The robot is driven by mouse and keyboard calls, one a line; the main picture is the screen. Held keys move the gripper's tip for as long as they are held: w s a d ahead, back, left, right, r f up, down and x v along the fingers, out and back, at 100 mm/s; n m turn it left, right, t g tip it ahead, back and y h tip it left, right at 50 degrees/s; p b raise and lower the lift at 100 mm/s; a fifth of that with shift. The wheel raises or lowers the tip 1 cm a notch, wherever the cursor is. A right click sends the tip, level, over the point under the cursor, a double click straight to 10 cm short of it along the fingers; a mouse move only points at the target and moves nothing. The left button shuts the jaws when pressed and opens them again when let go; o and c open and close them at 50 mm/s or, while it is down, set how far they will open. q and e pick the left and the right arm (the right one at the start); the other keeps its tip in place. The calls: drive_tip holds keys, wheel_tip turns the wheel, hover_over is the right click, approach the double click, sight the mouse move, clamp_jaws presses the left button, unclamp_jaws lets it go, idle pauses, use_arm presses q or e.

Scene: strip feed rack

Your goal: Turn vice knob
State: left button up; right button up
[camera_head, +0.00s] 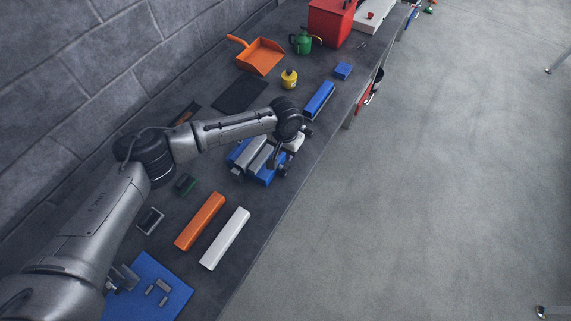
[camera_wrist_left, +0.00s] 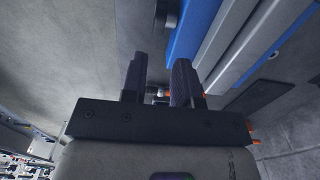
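The vice (camera_head: 240,172), blue with grey metal jaws, sits on the dark bench beneath my left forearm, which partly hides it. In the left wrist view its blue and grey bars (camera_wrist_left: 232,38) run along the upper right. A dark round knob (camera_wrist_left: 165,14) shows at the top of that view, beside the blue bar and beyond my fingertips. My left gripper (camera_head: 280,163) is at the vice's right side, near the bench's front edge. In the wrist view its two dark fingers (camera_wrist_left: 159,72) stand apart, with a gap between them. My right gripper is not in view.
An orange bar (camera_head: 200,221) and a white bar (camera_head: 225,238) lie nearer on the bench. A blue mat (camera_head: 150,290) holds small grey pieces. A blue bar (camera_head: 319,100), yellow can (camera_head: 289,79) and orange dustpan (camera_head: 259,57) lie farther along. Open floor is right of the bench.

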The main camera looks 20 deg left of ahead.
sight(285, 167)
use_arm(q)
wheel_tip(285, 167, down, 8)
drive_tip(key=shift+f+b, duration=0.2)
drive_tip(key=shift+b, duration=0.15)
clamp_jaws()
